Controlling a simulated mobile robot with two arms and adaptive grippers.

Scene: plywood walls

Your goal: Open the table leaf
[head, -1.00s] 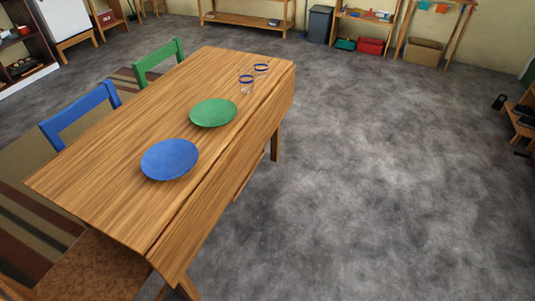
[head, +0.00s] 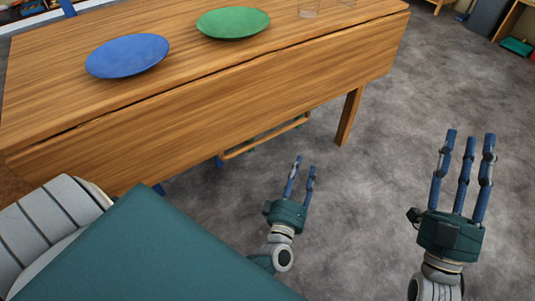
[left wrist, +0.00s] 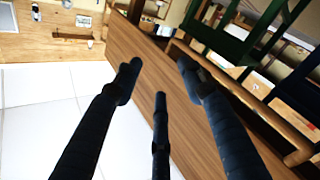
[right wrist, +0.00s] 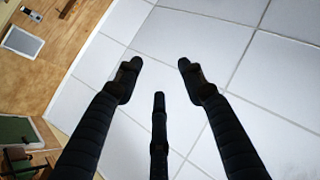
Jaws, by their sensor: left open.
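The wooden table (head: 180,65) fills the upper left of the head view. Its leaf (head: 230,110) hangs down along the near long side, below a dark seam. My left gripper (head: 304,165) is open and empty, low in front of the leaf and apart from it in the picture. In the left wrist view a brown wooden panel (left wrist: 135,60), seemingly the leaf, lies beyond the spread fingers. My right gripper (head: 470,137) is open and empty over bare floor, right of the table. The right wrist view shows its spread fingers against white panels.
A blue plate (head: 127,55), a green plate (head: 232,22) and two glasses (head: 309,8) stand on the tabletop. Grey floor (head: 400,110) is clear to the right.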

